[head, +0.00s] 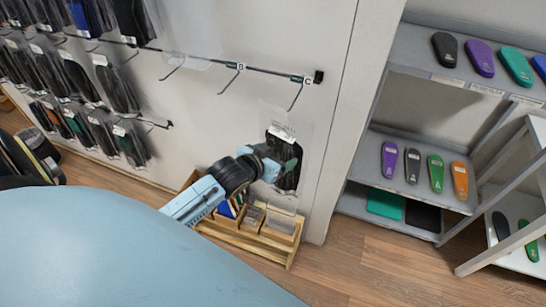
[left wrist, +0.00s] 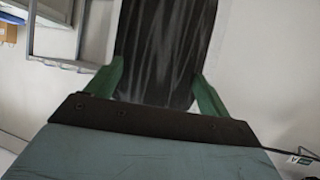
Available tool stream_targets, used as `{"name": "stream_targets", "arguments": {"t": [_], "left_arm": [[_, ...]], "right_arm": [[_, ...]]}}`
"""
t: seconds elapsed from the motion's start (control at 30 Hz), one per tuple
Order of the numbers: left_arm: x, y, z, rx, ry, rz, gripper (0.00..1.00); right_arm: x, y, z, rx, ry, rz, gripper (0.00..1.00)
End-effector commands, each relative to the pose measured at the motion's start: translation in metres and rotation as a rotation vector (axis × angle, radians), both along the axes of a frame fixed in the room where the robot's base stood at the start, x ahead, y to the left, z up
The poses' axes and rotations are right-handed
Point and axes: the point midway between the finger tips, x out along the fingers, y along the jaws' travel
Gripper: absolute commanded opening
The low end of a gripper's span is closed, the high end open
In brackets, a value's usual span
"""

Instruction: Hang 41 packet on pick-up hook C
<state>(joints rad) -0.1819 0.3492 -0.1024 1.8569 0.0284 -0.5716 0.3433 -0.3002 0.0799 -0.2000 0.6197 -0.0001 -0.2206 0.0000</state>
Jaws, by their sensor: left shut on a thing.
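A packet with dark insoles in clear film and a white label at its top (head: 286,172) is in front of the white wall, below hook C. My left gripper (head: 291,164) is shut on this packet. In the left wrist view the dark packet (left wrist: 167,50) stands between the green fingers (left wrist: 158,88). Its label number cannot be read. Hook C (head: 296,96), with its white C tag, is at the right end of the rail, above the packet, and shows empty. The packet is apart from the hook. My right gripper is not in view.
Hook B (head: 231,80) is left of hook C on the same rail. Several packets hang at the left (head: 110,88). A wooden organiser (head: 262,242) stands on the floor below. Shelves with coloured insoles (head: 425,172) are at the right.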

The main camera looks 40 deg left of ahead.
Motion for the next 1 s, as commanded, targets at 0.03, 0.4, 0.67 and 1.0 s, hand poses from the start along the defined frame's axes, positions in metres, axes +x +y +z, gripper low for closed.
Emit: {"name": "stream_targets", "arguments": {"t": [0.03,0.4,0.67,1.0], "left_arm": [[0.004,0.001,-0.001,0.001,-0.004,0.000,0.19],[0.025,0.006,-0.003,0.001,-0.003,0.000,0.19],[0.039,0.009,-0.005,0.000,-0.002,0.000,0.19],[0.048,0.011,-0.010,-0.001,-0.002,0.000,0.19]], "right_arm": [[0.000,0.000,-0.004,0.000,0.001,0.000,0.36],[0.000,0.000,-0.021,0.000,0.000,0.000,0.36],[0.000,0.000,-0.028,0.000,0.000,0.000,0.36],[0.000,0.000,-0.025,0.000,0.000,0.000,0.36]]}}
